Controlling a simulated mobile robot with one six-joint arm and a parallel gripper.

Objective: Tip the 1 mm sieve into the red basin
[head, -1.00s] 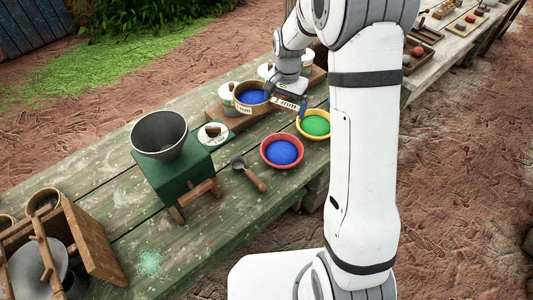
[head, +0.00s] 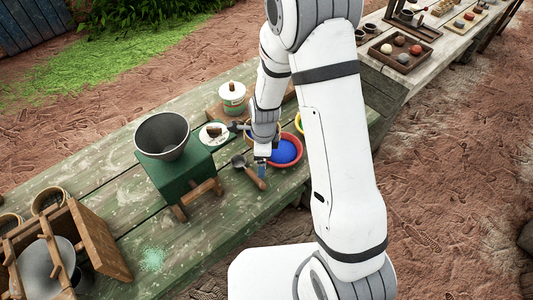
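The red basin (head: 298,163) stands on the green table with blue material in it. My gripper (head: 257,152) is low at the basin's left side, between it and the small scoop (head: 247,172). Dark finger parts show left of my wrist and a bluish part below it. My wrist hides the space between the fingers, so I cannot tell whether they hold anything.
A grey bowl (head: 162,134) sits on a green stand (head: 180,176) at left. A white tub (head: 232,98) and a white dish (head: 213,133) stand behind. A wooden frame (head: 97,243) stands front left.

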